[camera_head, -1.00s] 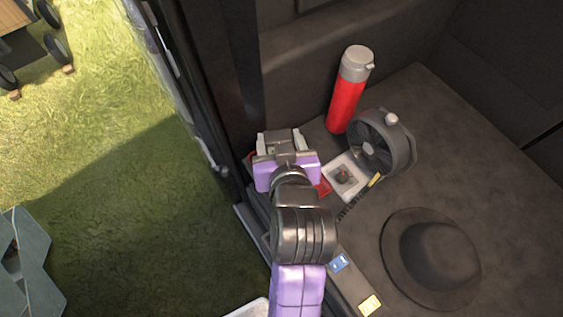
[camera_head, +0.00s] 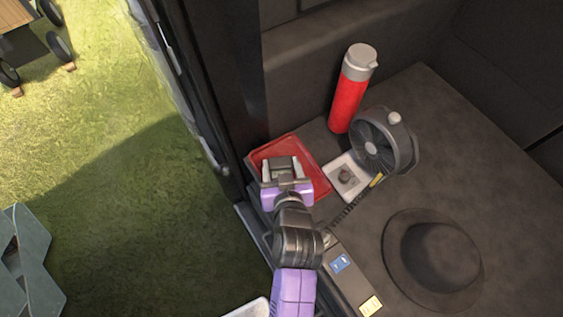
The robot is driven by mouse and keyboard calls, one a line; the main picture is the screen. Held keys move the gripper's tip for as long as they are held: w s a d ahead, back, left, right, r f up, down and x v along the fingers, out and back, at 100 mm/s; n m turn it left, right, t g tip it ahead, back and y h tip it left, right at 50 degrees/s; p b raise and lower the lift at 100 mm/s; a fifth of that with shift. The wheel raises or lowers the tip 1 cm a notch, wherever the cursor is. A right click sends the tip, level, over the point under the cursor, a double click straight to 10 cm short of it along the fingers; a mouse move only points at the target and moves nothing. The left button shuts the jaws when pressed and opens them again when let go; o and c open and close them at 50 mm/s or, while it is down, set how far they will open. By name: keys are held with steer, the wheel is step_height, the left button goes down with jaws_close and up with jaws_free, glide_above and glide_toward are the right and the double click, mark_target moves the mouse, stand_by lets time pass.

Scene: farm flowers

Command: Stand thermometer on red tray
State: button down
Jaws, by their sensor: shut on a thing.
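My gripper (camera_head: 281,163) is over the tray's near part and hides that part. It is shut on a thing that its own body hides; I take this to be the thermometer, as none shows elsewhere. I cannot tell whether the held thing touches the tray or how it is tilted. The far part of the tray shows bare.
A red flask (camera_head: 348,100) stands behind the tray. A dark round fan (camera_head: 376,142) and a white square plate (camera_head: 337,186) with a small knob are right of the tray. A dark hat (camera_head: 432,258) lies at front right. Grass (camera_head: 110,200) lies outside, left.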

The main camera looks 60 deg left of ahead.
steer(key=shift+f, duration=0.15)
steer(key=shift+c, duration=2.2)
jaws_free()
steer(key=shift+r, duration=0.2)
steer(key=v, duration=1.2)
